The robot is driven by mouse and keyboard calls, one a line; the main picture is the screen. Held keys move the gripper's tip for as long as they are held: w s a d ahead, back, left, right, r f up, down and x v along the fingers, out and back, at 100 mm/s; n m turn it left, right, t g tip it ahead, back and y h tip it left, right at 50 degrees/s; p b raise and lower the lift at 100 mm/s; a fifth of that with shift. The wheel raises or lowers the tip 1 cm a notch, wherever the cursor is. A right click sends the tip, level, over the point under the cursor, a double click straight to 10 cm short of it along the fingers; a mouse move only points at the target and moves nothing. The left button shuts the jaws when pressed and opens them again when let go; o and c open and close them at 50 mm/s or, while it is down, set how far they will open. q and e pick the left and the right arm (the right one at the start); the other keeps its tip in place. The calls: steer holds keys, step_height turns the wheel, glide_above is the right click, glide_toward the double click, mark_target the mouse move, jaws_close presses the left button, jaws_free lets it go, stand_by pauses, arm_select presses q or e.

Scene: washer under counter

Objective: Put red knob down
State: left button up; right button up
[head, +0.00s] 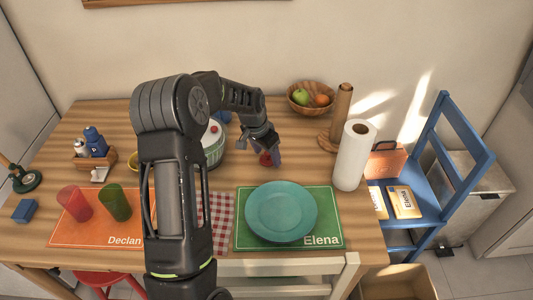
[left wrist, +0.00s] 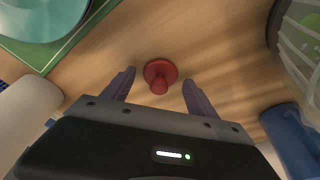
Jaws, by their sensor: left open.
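The red knob (head: 265,159) stands on the bare wooden table, between the striped pot and the teal plate. In the left wrist view the red knob (left wrist: 160,75) shows as a round disc with a narrower stem, resting on the wood. My left gripper (head: 269,154) is low over the table at the knob. In the left wrist view its fingers (left wrist: 158,80) are spread, one on each side of the knob, with gaps visible on both sides. Part of the knob is hidden by the fingers in the head view. My right gripper is not in view.
The teal plate (head: 281,211) lies on the green Elena mat (head: 325,230). A paper towel roll (head: 352,155) stands at right, and a fruit bowl (head: 311,98) is behind. The striped pot (head: 215,152) is close on the left. Bare wood surrounds the knob.

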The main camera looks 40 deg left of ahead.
arm_select(q)
steer(key=shift+r, duration=0.1)
steer(key=v, duration=1.1)
steer(key=shift+s+r+b, duration=0.2)
steer(key=shift+r+b, duration=0.1)
steer(key=shift+r, duration=0.1)
stand_by(0.3)
